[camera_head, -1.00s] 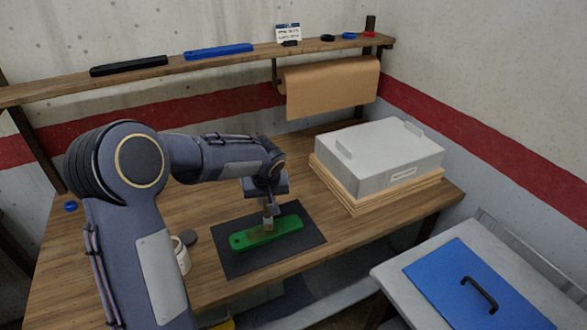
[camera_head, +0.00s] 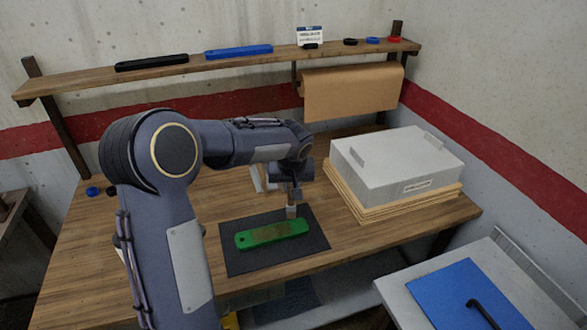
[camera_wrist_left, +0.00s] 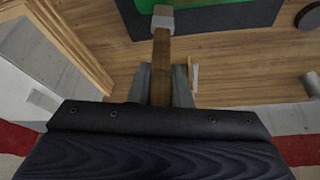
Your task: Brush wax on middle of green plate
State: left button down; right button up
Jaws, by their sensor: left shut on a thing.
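The green plate (camera_head: 258,237) lies flat on a dark mat (camera_head: 240,262) on the wooden bench. A brownish patch shows on its middle. My left gripper (camera_head: 290,190) is shut on a brush (camera_head: 291,211) and holds it head down, above the plate's far right end; it seems clear of the plate. In the left wrist view the brush's wooden handle (camera_wrist_left: 161,60) sits between the fingers (camera_wrist_left: 161,88), with its pale head over the mat's edge and part of the green plate (camera_wrist_left: 205,12) beyond. The right gripper is not in view.
A grey box (camera_head: 390,165) on wooden boards stands at the right of the bench. Black (camera_head: 152,62) and blue (camera_head: 238,51) plates lie on the shelf above. A paper roll (camera_head: 350,92) hangs below it. My left arm hides part of the bench's left.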

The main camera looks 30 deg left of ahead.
pick_arm(q)
jog(key=shift+w+r, duration=0.1)
jog(key=shift+r, duration=0.5)
notch_tip(320, 180, up, 2)
jog(key=shift+r+p, duration=0.1)
jog(key=shift+p, duration=0.85)
jog(key=shift+r, duration=0.25)
